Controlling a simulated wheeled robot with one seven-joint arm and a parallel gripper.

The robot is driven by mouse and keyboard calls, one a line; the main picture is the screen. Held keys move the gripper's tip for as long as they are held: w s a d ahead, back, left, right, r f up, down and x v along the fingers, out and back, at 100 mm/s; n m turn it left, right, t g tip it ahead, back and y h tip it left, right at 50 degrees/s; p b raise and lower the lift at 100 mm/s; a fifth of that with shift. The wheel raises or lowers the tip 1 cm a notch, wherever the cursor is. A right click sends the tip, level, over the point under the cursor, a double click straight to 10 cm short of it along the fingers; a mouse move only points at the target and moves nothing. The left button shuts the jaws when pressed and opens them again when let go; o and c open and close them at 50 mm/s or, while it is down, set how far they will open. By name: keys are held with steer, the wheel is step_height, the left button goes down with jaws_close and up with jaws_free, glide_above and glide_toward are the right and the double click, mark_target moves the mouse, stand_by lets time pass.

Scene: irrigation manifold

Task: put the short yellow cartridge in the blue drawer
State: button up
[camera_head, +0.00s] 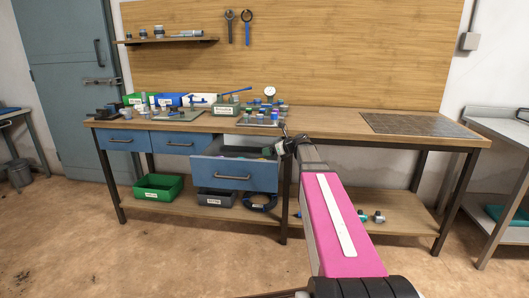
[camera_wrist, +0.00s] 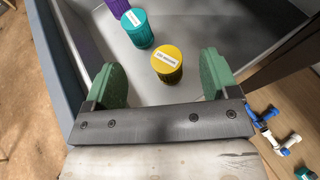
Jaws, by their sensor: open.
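The blue drawer (camera_head: 240,172) is pulled open under the workbench; its grey inside fills much of the wrist view (camera_wrist: 88,62). A yellow cartridge (camera_wrist: 168,66) with a white label on top stands in the drawer, apart from the walls. A teal cartridge (camera_wrist: 138,32) and a purple cartridge (camera_wrist: 116,5) stand in line beyond it. My gripper (camera_head: 281,148) is over the right part of the drawer. In the wrist view its green fingers (camera_wrist: 162,78) are wide open and empty, with the yellow cartridge just ahead of the gap, touching neither finger.
Two shut blue drawers (camera_head: 122,140) are to the left. The benchtop (camera_head: 325,122) carries bins, trays and small fittings at its left and middle. A green bin (camera_head: 158,187) and a dark bin (camera_head: 216,198) stand on the lower shelf, with loose fittings (camera_head: 362,216) at the right.

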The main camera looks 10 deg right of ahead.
steer(key=v, duration=0.6)
steer(key=shift+r, duration=0.1)
stand_by(1.1)
